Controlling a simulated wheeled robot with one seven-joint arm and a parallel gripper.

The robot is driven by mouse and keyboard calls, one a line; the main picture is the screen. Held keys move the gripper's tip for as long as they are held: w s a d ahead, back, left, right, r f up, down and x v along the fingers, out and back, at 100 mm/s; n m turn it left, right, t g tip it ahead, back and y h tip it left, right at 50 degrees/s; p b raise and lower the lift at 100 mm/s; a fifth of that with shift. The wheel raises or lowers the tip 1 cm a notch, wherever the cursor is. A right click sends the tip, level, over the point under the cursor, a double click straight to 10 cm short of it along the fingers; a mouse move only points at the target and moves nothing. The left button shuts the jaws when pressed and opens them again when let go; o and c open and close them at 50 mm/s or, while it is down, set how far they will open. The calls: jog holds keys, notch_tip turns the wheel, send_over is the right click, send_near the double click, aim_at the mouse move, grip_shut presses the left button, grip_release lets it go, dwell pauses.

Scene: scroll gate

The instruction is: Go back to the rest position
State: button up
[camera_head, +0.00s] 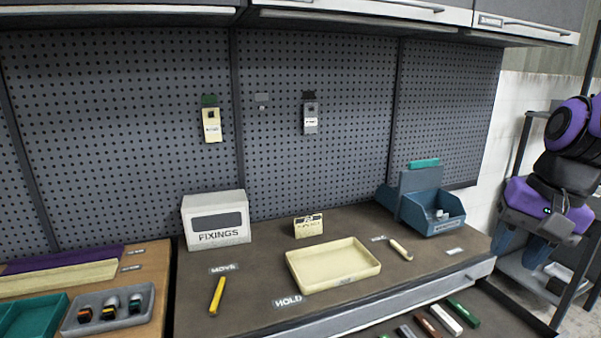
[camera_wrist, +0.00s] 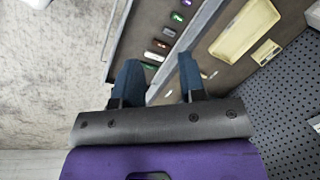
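My gripper (camera_head: 520,248) hangs at the right of the head view, beside the bench's right end, below my purple and black arm. In the wrist view my gripper (camera_wrist: 159,82) shows two blue fingers set well apart. Nothing is held between them. The fingers point toward the bench edge and appear clear of it. How far they stand from the grey rack beside the bench is hard to tell.
The bench holds a cream tray (camera_head: 333,265), a white FIXINGS box (camera_head: 215,220), a yellow stick (camera_head: 217,295) and a blue bin (camera_head: 436,212). An open drawer (camera_head: 480,318) with several coloured bars juts out in front. A pegboard (camera_head: 330,110) stands behind.

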jog(key=s+a+r+n+t+h, duration=0.2)
jog(key=s+r+n+t, duration=0.2)
jog(key=s+r+n, duration=0.1)
jog(key=shift+s+a+r+n, duration=0.35)
jog(key=shift+s+r+n, duration=0.1)
jog(key=shift+n, duration=0.25)
